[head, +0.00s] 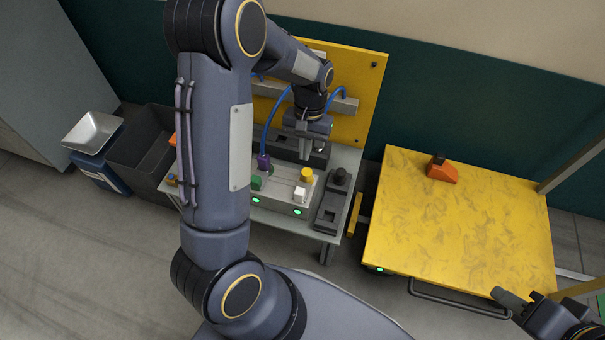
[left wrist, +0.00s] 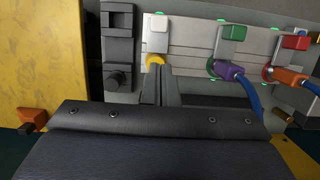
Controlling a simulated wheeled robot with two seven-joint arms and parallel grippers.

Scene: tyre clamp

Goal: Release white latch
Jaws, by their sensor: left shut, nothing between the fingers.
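The white latch (head: 300,194) is a small white block at the front of the light grey panel (head: 280,200) on the bench. It also shows near the top of the left wrist view (left wrist: 158,20). A yellow round piece (head: 306,175) sits just behind it, and shows in the left wrist view (left wrist: 155,59) too. My left gripper (head: 304,152) hangs over the back of the panel. Its fingers (left wrist: 160,72) are shut and empty, with tips close to the yellow piece and apart from the white latch; contact with the yellow piece is unclear. My right gripper (head: 518,299) is far off at lower right.
Green latch (left wrist: 234,32), red latch (left wrist: 296,42), purple connector (left wrist: 229,70) and orange connector (left wrist: 290,76) with blue cables line the panel. A dark clamp block (head: 332,203) stands right of it. A yellow-topped cart (head: 460,225) carries an orange piece (head: 442,172).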

